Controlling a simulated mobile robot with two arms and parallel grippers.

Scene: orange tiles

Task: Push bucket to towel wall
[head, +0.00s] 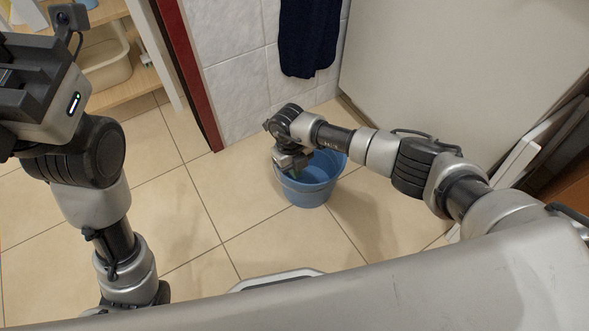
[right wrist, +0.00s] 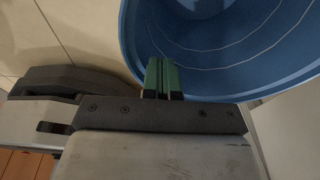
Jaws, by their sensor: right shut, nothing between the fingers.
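A blue bucket (head: 312,190) stands upright on the tiled floor, near the corner below the towel. The dark blue towel (head: 307,38) hangs on the white tiled wall (head: 239,92). My right gripper (head: 291,172) is at the near left side of the bucket's rim, partly over its opening. In the right wrist view its green fingertips (right wrist: 161,76) are together with nothing between them, overlapping the rim of the bucket (right wrist: 225,50). I cannot tell whether they touch it. My left gripper (head: 30,90) is raised at the left edge; its fingers are not clearly seen.
A dark red door frame (head: 187,72) and shelves with a beige bin (head: 104,62) are at the left. A white panel (head: 440,70) stands behind the bucket on the right. Boards (head: 530,150) lean at the right edge. Floor left of the bucket is clear.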

